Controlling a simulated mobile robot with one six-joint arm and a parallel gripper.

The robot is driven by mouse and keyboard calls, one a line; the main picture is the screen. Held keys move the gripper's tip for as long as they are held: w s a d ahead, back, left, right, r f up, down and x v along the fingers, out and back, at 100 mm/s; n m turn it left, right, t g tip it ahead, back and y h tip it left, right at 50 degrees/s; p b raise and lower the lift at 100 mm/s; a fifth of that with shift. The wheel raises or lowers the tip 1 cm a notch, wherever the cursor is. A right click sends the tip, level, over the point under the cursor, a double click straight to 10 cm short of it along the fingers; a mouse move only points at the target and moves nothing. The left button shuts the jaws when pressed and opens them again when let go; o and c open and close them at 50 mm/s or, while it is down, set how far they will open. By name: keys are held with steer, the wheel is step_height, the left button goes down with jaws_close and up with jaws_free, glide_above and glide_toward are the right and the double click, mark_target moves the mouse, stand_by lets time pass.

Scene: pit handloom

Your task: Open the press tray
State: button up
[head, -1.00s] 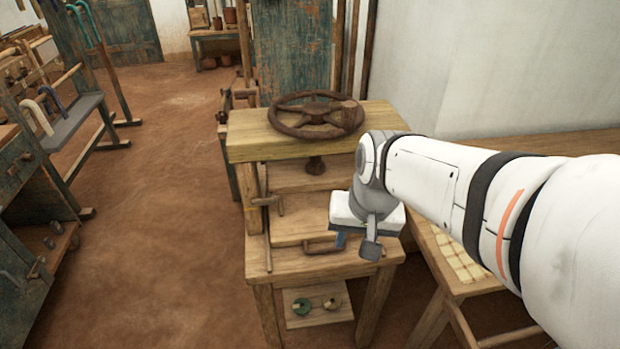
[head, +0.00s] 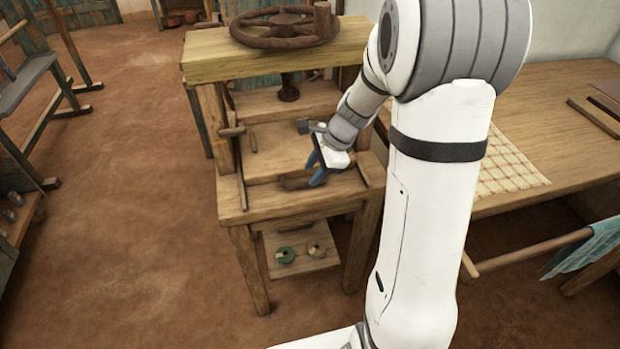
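The wooden press (head: 270,62) stands in the middle of the head view, with a dark handwheel on top and a screw under its top beam. The press tray (head: 265,167) is a flat wooden board low between the posts. A dark wooden handle (head: 293,183) sits at its front edge, partly hidden by my gripper. My gripper (head: 316,170) is at the right end of this handle, pointing down and left. Its two blue fingers look apart. I cannot tell whether they touch the handle.
A wooden bench (head: 560,110) with a checked cloth (head: 508,165) stands to the right. A blue cloth (head: 603,240) hangs over a rail. A low shelf (head: 300,250) under the press holds small spools. The earth floor (head: 120,240) at left is clear.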

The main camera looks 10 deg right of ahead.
mark_target(306, 182)
steer(key=shift+x, duration=1.7)
jaws_close()
